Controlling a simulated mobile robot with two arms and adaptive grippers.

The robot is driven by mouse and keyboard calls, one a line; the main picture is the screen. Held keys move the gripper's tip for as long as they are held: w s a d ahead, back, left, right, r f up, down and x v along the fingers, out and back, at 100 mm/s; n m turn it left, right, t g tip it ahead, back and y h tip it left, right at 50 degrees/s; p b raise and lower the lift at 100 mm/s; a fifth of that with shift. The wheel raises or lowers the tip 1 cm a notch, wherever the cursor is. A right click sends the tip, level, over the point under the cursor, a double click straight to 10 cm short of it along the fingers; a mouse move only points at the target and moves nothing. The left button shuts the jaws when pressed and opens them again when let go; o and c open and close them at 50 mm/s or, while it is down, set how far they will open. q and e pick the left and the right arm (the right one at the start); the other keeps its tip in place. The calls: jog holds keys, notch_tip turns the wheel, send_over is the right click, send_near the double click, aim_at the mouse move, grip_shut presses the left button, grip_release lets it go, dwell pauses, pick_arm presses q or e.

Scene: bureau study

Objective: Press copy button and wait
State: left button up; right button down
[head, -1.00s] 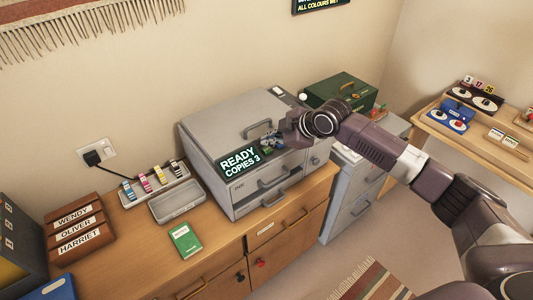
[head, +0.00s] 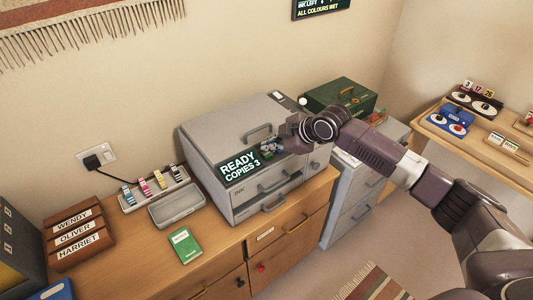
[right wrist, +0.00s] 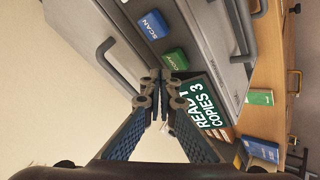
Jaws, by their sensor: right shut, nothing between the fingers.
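The grey copier (head: 225,130) stands on the wooden cabinet. Its dark screen (head: 240,168) reads "READY COPIES 3", and it also shows in the right wrist view (right wrist: 208,106). The right wrist view shows a green button marked COPY (right wrist: 176,59) and a blue button marked SCAN (right wrist: 153,24) on the copier's front. My right gripper (head: 268,149) is shut and empty at the button panel. In the right wrist view its fingertips (right wrist: 160,74) are beside the green button; I cannot tell whether they touch it. In the head view the gripper partly hides the buttons. My left gripper is not in view.
A grey tray (head: 177,211), a rack of coloured cartridges (head: 127,204) and a green booklet (head: 185,244) lie left of the copier. A green box (head: 340,97) stands behind my right arm. A side desk (head: 478,145) is at the right.

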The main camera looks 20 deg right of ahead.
aim_at(269, 155)
dwell(0.4)
jog(key=shift+f, duration=0.45)
jog(key=shift+f, duration=0.45)
dwell(0.5)
jog(key=shift+r, duration=0.1)
jog(key=shift+r+p, duration=0.7)
jog(key=shift+r, duration=0.1)
notch_tip(269, 155, up, 6)
jog(key=p, duration=0.5)
jog(key=shift+p, duration=0.3)
